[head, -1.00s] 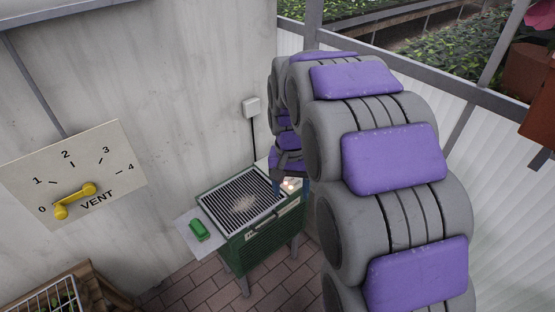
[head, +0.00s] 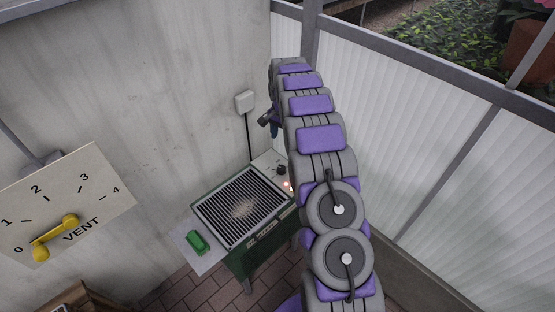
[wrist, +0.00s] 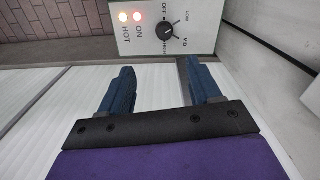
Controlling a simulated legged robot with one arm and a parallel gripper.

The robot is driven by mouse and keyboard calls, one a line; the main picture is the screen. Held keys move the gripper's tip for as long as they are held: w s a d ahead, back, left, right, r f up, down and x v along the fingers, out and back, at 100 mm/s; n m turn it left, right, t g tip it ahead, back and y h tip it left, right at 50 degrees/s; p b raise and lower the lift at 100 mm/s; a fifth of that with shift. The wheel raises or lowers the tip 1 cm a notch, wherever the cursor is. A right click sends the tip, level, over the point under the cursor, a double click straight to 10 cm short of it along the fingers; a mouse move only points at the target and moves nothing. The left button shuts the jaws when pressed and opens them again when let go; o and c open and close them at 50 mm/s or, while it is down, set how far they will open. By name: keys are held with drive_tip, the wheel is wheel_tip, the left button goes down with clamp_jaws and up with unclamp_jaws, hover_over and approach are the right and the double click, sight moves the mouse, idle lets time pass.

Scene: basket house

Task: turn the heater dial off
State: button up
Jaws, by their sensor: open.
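The heater (head: 246,250) is a green box with a dark grille on top, standing by the wall. Its black dial (head: 281,170) sits on the pale panel at the heater's right end. In the wrist view the dial (wrist: 167,30) has OFF, LOW, MID and HIGH marks around it; I cannot tell surely where it points. In the head view my gripper (head: 269,122) is above the panel, partly hidden by my arm.
A green object (head: 196,241) lies on the heater's left side shelf. A yellow VENT lever on a board (head: 60,232) is on the left wall. A white wall box (head: 244,101) with a cord is behind the heater. White panelled walls (head: 420,130) stand at the right.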

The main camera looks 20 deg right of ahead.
sight(281, 167)
drive_tip(key=f+b, duration=0.1)
drive_tip(key=f, duration=0.5)
drive_tip(key=f+b, duration=0.1)
drive_tip(key=f, duration=0.5)
drive_tip(key=w+f+b, duration=0.1)
drive_tip(key=f+b, duration=0.1)
drive_tip(key=f, duration=0.4)
drive_tip(key=shift+w+d+f, duration=0.1)
drive_tip(key=shift+d+f, duration=0.1)
drive_tip(key=shift+d, duration=0.05)
drive_tip(key=shift+c, duration=0.4)
drive_tip(key=c, duration=1)
drive_tip(key=shift+o, duration=0.2)
